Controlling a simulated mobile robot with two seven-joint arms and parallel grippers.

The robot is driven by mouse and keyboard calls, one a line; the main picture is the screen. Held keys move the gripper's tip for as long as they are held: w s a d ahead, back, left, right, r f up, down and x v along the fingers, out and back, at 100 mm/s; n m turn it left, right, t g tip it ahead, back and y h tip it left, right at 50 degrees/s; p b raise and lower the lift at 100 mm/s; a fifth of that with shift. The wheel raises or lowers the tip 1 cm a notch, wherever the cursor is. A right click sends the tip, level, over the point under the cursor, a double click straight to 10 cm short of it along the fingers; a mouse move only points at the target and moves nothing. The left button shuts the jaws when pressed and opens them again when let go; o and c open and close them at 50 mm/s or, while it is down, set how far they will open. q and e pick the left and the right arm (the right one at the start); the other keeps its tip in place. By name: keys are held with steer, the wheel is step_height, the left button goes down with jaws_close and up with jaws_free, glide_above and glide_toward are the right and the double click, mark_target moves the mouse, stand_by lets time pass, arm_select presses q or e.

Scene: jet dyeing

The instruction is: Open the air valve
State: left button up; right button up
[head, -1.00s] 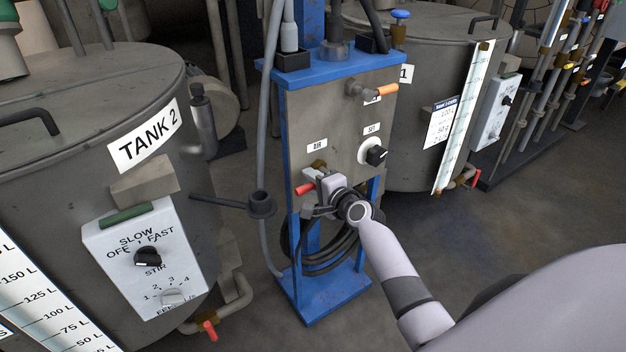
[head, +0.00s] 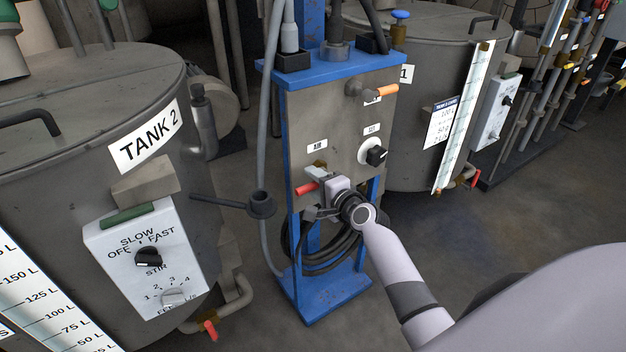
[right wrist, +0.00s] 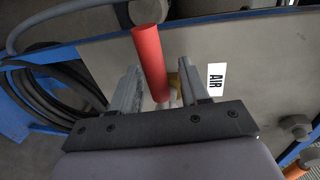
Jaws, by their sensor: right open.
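The air valve's red lever (head: 306,188) sticks out from the front of the grey panel, below the AIR label (head: 317,148). In the right wrist view the red lever (right wrist: 150,62) runs between my two finger plates, near the AIR label (right wrist: 216,80). My right gripper (right wrist: 158,82) is open, with one finger on each side of the lever. I cannot tell whether either finger touches it. In the head view my right gripper (head: 322,184) is at the panel, partly covering the valve body. My left gripper is not in view.
The blue stand (head: 325,300) carries the panel (head: 330,115). An orange lever (head: 386,90) and a black SET knob (head: 377,155) are above right of my gripper. Black hose (head: 325,262) hangs below. Tank 2 (head: 70,180) with its control box stands at the left.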

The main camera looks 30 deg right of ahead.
steer(key=p+v, duration=0.1)
steer(key=v, duration=0.5)
steer(key=shift+r, duration=0.1)
stand_by(0.4)
